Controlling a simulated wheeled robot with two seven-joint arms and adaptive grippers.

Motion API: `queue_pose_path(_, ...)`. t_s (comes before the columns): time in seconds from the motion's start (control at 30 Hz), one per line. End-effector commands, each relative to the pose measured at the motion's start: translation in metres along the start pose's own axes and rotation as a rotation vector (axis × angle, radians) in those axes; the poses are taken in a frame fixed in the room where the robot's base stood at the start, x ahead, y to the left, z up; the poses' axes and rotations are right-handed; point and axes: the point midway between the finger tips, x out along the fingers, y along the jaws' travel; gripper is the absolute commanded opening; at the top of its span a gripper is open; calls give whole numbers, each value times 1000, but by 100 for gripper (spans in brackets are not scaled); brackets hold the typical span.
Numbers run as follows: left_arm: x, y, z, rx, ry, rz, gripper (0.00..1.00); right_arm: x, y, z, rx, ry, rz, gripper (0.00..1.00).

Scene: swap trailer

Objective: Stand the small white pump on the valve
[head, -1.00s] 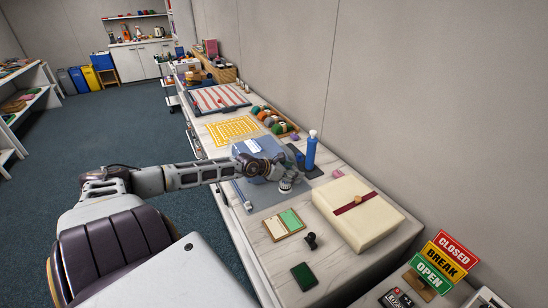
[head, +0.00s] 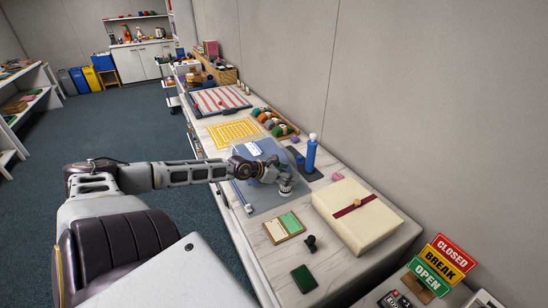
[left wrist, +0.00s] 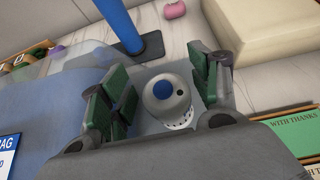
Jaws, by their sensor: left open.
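The small white pump (left wrist: 167,100), round with a blue dot on top, stands on the grey mat in the left wrist view. My left gripper (left wrist: 158,80) is open, with its green-padded fingers on either side of the pump. In the head view the same gripper (head: 284,181) is over the mat, at the front of a blue bag (head: 249,157). The bag, under a clear film, also fills the left of the wrist view (left wrist: 50,115). I cannot make out the valve; the arm covers part of the bag. My right gripper is not in view.
A tall blue bottle (head: 311,153) stands on a dark pad behind the gripper. A cream box with a red band (head: 375,225) is to the right. A green-and-cream card tray (head: 283,227), a black stamp (head: 311,243) and a dark green pad (head: 304,278) lie nearer.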

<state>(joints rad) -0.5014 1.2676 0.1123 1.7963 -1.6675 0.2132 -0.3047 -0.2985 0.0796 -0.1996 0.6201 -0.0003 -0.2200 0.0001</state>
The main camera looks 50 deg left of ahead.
Motion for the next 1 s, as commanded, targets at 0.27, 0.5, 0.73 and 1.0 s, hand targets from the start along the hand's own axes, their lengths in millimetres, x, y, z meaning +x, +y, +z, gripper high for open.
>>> queue_pose_path(0.27,-9,-1,1,2,2,-2,62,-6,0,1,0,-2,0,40)
queue_pose_path(0.5,-20,-2,1,-2,1,-3,62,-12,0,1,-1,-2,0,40)
queue_pose_path(0.73,-31,-2,1,-1,0,-3,62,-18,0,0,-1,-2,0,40)
queue_pose_path(1.0,-45,-2,1,-2,0,-2,62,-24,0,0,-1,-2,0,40)
